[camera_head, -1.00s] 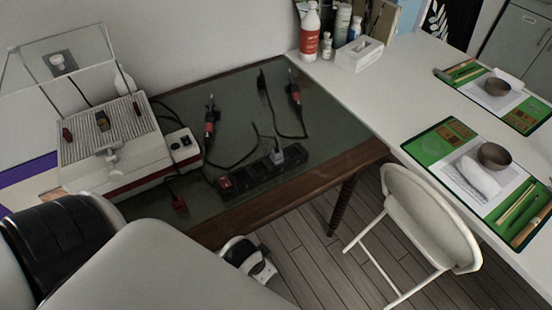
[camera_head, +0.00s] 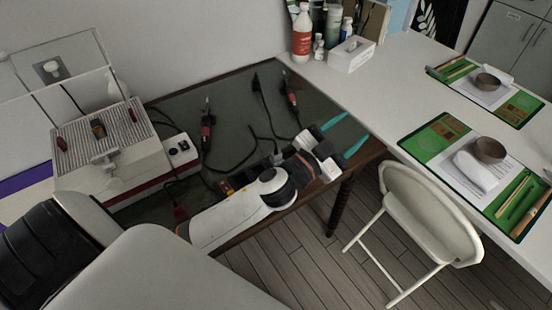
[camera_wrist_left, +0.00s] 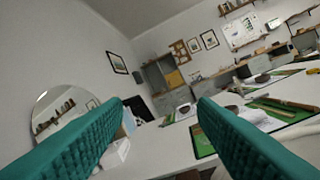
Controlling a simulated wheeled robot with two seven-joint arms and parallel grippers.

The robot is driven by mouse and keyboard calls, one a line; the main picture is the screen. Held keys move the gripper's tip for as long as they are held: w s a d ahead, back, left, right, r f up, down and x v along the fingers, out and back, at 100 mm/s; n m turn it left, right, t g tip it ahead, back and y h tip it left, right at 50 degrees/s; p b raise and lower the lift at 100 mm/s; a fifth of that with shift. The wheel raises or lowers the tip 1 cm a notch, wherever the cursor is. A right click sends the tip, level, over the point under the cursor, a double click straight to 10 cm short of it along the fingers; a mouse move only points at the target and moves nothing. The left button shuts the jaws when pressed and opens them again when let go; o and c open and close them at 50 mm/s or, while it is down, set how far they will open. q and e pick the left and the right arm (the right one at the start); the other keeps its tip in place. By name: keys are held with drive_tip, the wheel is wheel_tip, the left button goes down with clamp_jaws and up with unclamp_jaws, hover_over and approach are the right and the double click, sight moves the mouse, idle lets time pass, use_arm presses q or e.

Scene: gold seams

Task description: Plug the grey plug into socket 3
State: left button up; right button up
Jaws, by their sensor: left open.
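My left gripper (camera_head: 346,134) is open, with two teal fingers reaching over the right end of the green-topped table. Its fingers also frame the left wrist view (camera_wrist_left: 160,105), with nothing between them. The dark power strip (camera_head: 243,178) lies near the table's front edge; its red switch (camera_head: 225,187) shows, but my left arm and gripper hide most of its sockets. My right gripper is not in view.
Two red-handled tools (camera_head: 208,125) (camera_head: 290,92) with black cables lie on the table behind the strip. A white and red machine (camera_head: 115,155) stands at left. A white table (camera_head: 400,95) with place mats (camera_head: 440,135) adjoins at right, above a folding chair (camera_head: 425,215).

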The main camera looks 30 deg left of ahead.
use_arm(q)
drive_tip(key=s+d+r+m+g+h, duration=0.1)
drive_tip(key=s+d+m+g+h, duration=0.1)
drive_tip(key=d+m+g+h, duration=1.05)
drive_tip(key=w+a+f+m+g+y, duration=0.1)
drive_tip(key=a+f+m+g+y, duration=0.2)
drive_tip(key=a+y, duration=0.55)
drive_tip(key=w+a+f+m+g+y, duration=0.1)
drive_tip(key=a+f+m+g+y, duration=0.3)
drive_tip(key=a, duration=0.7)
drive_tip(key=a+r+n+y, duration=0.1)
drive_tip(key=a+n+y, duration=0.4)
drive_tip(key=a, duration=0.6)
drive_tip(key=shift+s+a+r+n+y, duration=0.15)
drive_tip(key=shift+s+r+n+y, duration=0.15)
drive_tip(key=shift+y, duration=0.5)
drive_tip(key=shift+f, duration=0.15)
hover_over(274, 153)
wheel_tip(274, 153, down, 7)
drive_tip(key=shift+r+p, duration=0.2)
drive_tip(key=shift+p, duration=0.2)
